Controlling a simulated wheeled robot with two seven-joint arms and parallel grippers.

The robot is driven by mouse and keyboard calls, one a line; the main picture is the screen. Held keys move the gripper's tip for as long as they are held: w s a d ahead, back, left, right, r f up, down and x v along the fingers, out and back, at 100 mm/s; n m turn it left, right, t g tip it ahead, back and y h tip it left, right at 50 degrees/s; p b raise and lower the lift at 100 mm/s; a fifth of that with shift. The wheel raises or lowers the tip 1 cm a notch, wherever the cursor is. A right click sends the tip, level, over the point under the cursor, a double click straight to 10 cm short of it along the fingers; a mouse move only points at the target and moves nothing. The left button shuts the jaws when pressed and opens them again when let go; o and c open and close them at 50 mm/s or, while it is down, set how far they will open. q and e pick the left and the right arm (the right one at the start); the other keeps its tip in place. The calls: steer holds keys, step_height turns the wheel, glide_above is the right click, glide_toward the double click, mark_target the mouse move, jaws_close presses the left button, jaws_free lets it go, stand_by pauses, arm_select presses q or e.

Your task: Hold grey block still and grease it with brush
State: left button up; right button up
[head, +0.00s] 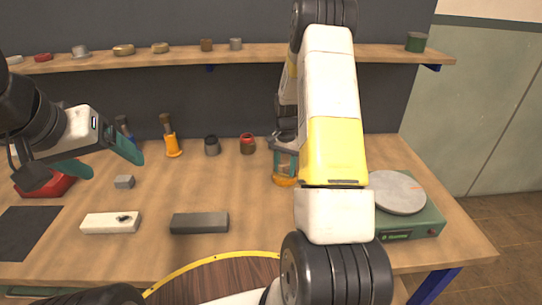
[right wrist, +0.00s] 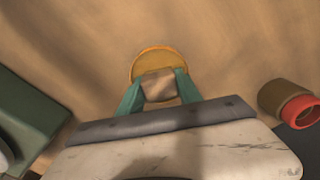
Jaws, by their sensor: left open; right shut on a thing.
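A small grey block (head: 124,182) lies on the workbench at the left. My left gripper (head: 103,162) is open and empty, above and a little left of the block in the head view. My right gripper (head: 285,160) is shut on an orange-based object (head: 285,181) near the bench's middle right. In the right wrist view, this object (right wrist: 158,62) shows a round orange rim and a brownish part between the teal fingertips (right wrist: 158,90). Its kind is not clear. A brush-like tool with an orange lower part (head: 172,143) stands at the back; a blue one (head: 124,128) is partly hidden by my left gripper.
A dark pot (head: 212,146) and red-rimmed pot (head: 247,144) stand behind. A green scale (head: 410,218) is right, a red tray (head: 45,186) left. A shelf (head: 200,56) runs above.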

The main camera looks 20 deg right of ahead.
mark_target(285, 164)
steer(key=shift+r, duration=3.45)
steer(key=s+a+f+n, duration=0.1)
steer(key=s+a+n, duration=0.1)
steer(key=a+n, duration=0.1)
steer(key=s+a+n, duration=0.3)
steer(key=a, duration=0.2)
steer(key=s+a+f+n, duration=0.1)
steer(key=s+a+n, duration=0.1)
steer(key=a, duration=0.3)
steer(key=shift+s+a+f+n, duration=0.1)
steer(key=shift+s+f+n, duration=0.25)
steer(key=shift+n, duration=0.15)
